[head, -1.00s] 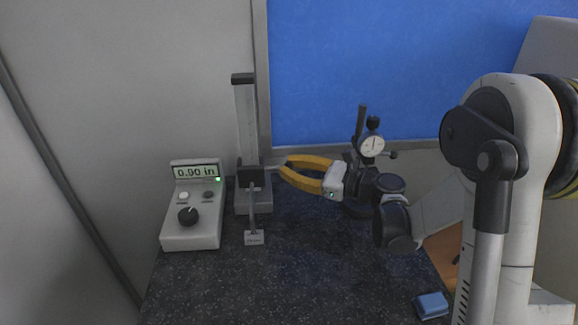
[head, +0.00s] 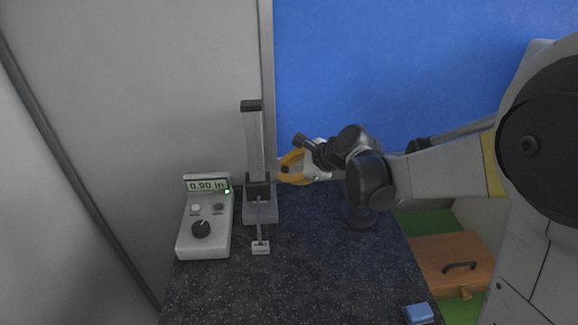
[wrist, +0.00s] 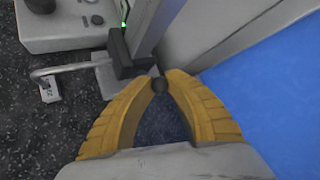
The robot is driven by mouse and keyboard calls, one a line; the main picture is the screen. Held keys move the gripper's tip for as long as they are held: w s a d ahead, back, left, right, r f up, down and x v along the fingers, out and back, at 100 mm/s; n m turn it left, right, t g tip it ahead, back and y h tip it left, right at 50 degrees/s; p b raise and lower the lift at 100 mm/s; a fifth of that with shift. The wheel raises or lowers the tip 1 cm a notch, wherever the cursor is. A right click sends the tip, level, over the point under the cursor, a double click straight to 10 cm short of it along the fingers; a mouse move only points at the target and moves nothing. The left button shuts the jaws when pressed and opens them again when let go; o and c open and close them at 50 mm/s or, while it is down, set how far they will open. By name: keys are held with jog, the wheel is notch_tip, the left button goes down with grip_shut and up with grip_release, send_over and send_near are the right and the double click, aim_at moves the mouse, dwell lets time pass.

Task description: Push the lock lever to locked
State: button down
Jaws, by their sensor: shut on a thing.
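A height gauge stands on the dark stone surface, with a grey upright column (head: 253,140) and a black slider (head: 258,188). The slider also shows in the wrist view (wrist: 125,55). A small dark round knob (wrist: 159,85), seemingly the end of the lock lever, is at the slider's right side. The yellow fingers of my gripper (wrist: 160,80) are shut on this knob at their tips. In the head view my gripper (head: 279,173) is just right of the slider. The rest of the lever is hard to make out.
A grey readout box (head: 203,235) showing 0.90 in stands left of the gauge. A thin scriber arm reaches forward to a small white block (head: 261,247). A blue block (head: 418,313) lies front right. The front middle of the stone surface is clear.

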jog(key=shift+a+r+n+h+p, duration=0.3)
jog(key=shift+a+h+p, duration=0.15)
jog(key=shift+h, duration=0.45)
jog(key=c, duration=1.2)
grip_release()
jog(key=shift+s, duration=0.1)
jog(key=v, duration=1.2)
jog(key=shift+r, duration=0.1)
